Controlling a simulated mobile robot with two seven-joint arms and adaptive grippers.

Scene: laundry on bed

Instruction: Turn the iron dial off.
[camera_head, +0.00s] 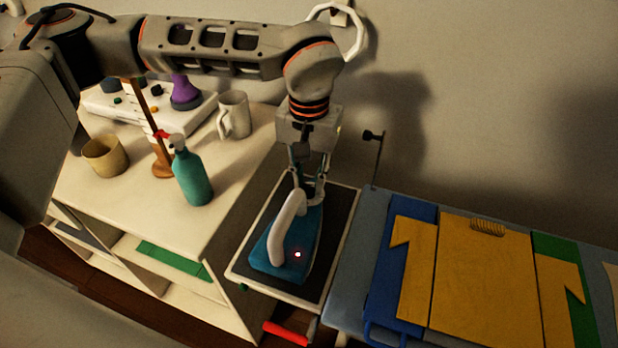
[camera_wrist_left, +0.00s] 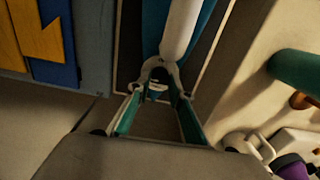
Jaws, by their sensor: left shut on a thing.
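The iron (camera_head: 263,250) is blue with a white handle (camera_head: 286,230) and lies on a dark rest with a pale rim (camera_head: 240,272). A small red light (camera_head: 298,254) glows on its body. My left gripper (camera_head: 308,192) reaches down from above to the far end of the handle, and its fingers are closed in on a small part there, which I take for the dial. The fingers mostly hide that part. In the left wrist view the fingers (camera_wrist_left: 158,98) close in at the end of the white handle (camera_wrist_left: 181,30). My right gripper is out of view.
A teal spray bottle (camera_head: 191,175), a white mug (camera_head: 234,115) and a tan cup (camera_head: 104,156) stand on the white cabinet (camera_head: 235,190) at left. The wall is close behind the iron.

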